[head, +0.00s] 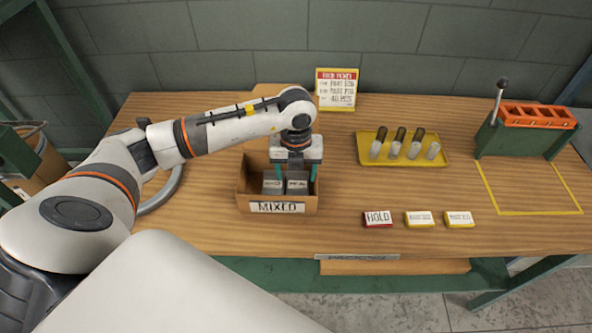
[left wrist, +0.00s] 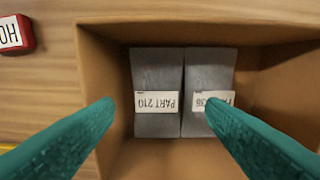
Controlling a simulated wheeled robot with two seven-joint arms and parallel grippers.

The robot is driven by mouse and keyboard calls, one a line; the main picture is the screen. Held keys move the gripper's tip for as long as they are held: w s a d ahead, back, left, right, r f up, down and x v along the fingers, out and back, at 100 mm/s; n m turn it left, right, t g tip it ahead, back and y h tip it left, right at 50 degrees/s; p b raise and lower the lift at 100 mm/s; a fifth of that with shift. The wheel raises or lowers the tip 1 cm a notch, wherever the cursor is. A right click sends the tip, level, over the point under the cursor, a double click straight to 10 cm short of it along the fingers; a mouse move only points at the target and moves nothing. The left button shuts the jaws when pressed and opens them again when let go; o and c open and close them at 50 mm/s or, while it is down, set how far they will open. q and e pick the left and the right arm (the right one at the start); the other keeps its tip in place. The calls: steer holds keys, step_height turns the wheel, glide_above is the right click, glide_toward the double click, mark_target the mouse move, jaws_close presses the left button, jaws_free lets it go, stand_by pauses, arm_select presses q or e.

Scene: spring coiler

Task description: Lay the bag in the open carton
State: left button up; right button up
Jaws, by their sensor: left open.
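The open carton (head: 243,199), labelled MIXED, stands on the wooden table; its brown inner wall (left wrist: 100,75) also shows in the left wrist view. Two grey bags lie side by side inside: the one labelled PART 210 (left wrist: 157,68) and another with a partly covered label (left wrist: 209,68). My left gripper (head: 295,178) is open over the carton, teal fingers apart and pointing down. In the left wrist view, one fingertip is left of the PART 210 bag and the other overlaps the second bag's label. I cannot tell whether they touch. My right gripper is out of view.
A yellow tray (head: 441,158) with several small cylinders stands right of the carton. A red HOLD block (head: 378,219) and two yellow-edged blocks (head: 419,219) lie near the front edge. A green stand with an orange rack (head: 538,117) is far right. The table between is clear.

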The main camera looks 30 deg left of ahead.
mark_target(296, 187)
arm_select(q)
step_height(296, 187, up, 12)
steer(key=b, duration=0.3)
steer(key=shift+r, duration=0.25)
